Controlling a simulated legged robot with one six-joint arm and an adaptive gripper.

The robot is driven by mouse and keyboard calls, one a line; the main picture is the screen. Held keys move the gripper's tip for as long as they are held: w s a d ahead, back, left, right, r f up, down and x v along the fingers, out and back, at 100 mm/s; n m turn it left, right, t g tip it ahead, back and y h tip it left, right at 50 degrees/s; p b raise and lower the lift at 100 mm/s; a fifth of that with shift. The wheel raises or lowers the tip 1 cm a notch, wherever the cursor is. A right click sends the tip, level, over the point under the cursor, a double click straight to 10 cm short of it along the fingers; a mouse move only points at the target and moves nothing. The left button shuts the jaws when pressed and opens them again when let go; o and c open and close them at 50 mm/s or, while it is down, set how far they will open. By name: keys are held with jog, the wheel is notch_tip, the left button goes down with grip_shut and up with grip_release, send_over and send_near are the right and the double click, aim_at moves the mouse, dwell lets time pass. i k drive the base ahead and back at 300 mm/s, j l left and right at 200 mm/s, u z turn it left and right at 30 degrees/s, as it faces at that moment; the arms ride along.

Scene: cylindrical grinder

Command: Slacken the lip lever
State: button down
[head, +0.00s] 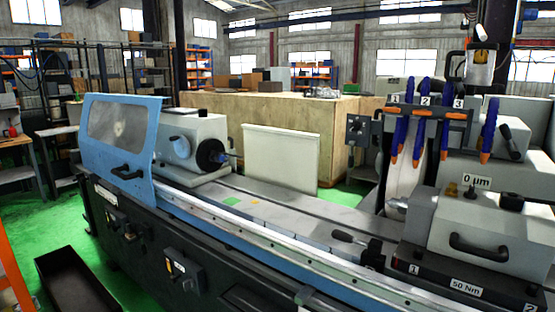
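A cylindrical grinder fills the middle and right of the head view. No label in view names the lip lever, so I cannot tell which handle it is. A lever with a black grip (350,238) lies low on the machine bed, left of the grey tailstock (470,230). The tailstock has a curved black handle (478,247) on its front and a black knob (510,201) on top. Its dark base (465,275) carries the labels 1, 50 Nm and 2. Another black handle (510,141) stands at the upper right. My gripper is not in view.
A blue guard (120,140) with a window covers the left end, beside the grey workhead (195,145). Blue coolant hoses (422,120) with orange tips hang above the bed. A black tray (80,278) stands on the green floor. The bed's middle (285,208) is mostly clear.

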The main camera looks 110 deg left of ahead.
aim_at(352, 160)
jog(key=u, duration=0.4)
jog(key=j+u, duration=0.15)
jog(key=u, duration=0.6)
jog(key=j+u, duration=0.15)
jog(key=u, duration=0.25)
jog(key=j+u, duration=0.25)
jog(key=u, duration=0.15)
jog(key=i+j+u, duration=0.15)
jog(key=u, duration=0.3)
jog(key=i+j+u, duration=0.15)
jog(key=j+u, duration=0.25)
jog(key=i+j+u, duration=0.3)
jog(key=i+j, duration=0.2)
jog(key=i, duration=0.15)
jog(key=i+j+z, duration=0.35)
jog(key=j, duration=0.3)
jog(key=i+j+z, duration=0.15)
jog(key=j, duration=0.25)
jog(key=i, duration=0.1)
